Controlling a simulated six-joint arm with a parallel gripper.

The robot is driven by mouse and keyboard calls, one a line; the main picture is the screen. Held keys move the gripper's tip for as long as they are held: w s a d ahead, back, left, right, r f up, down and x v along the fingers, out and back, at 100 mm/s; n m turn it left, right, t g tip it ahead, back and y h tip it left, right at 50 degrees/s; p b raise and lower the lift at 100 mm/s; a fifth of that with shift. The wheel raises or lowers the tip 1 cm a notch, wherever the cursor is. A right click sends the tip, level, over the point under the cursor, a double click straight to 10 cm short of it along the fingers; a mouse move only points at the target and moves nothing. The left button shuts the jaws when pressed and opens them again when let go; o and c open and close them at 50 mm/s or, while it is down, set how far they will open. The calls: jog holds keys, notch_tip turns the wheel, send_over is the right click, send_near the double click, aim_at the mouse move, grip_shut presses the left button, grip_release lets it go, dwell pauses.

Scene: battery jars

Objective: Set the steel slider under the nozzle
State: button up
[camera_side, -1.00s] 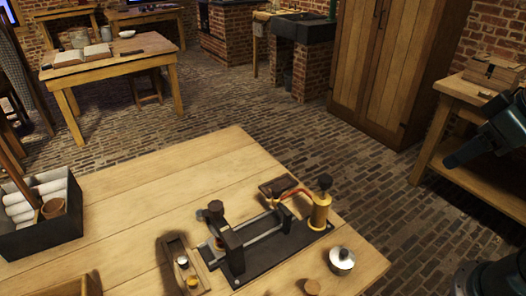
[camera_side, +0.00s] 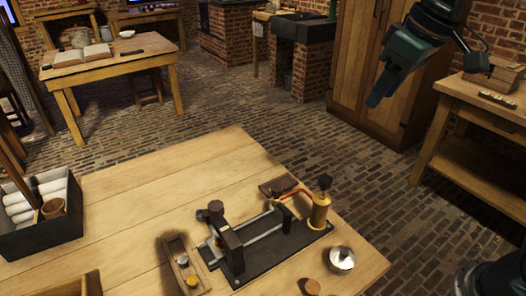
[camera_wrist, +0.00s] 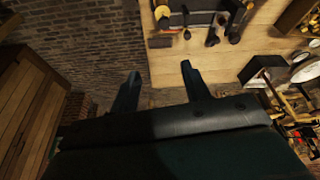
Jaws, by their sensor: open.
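A black-based apparatus (camera_side: 262,255) stands on the near wooden table, with a dark upright block (camera_side: 232,245) at its left and pale metal rails running right. A brass cylinder (camera_side: 320,212) with a black knob stands at its right end. A thin red and copper tube (camera_side: 292,194) curves left from it over the rails; it looks like the nozzle. A small silvery piece (camera_side: 287,224) on the rails may be the steel slider, but I cannot tell for sure. My gripper (camera_side: 374,100) is open and empty, high beyond the table's right side; its fingers also show in the wrist view (camera_wrist: 160,74).
A wooden holder (camera_side: 196,282) with small silver and brass pieces lies left of the apparatus. A lidded metal pot (camera_side: 342,260) and a cork (camera_side: 312,287) are at its right. A dark box of white rolls (camera_side: 42,236) stands far left. The table's middle is clear.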

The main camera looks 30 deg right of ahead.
jog(key=w+a+f+n+g, duration=0.1)
jog(key=w+a, duration=0.5)
jog(key=w, duration=0.3)
jog(key=n+g, duration=0.3)
jog(key=n, duration=0.1)
send_over(207, 213)
notch_tip(207, 213, down, 20)
jog(key=shift+h, duration=0.3)
jog(key=shift+w+f, duration=0.1)
jog(key=shift+f, duration=0.1)
notch_tip(207, 213, down, 14)
jog(key=shift+r, duration=0.25)
grip_shut()
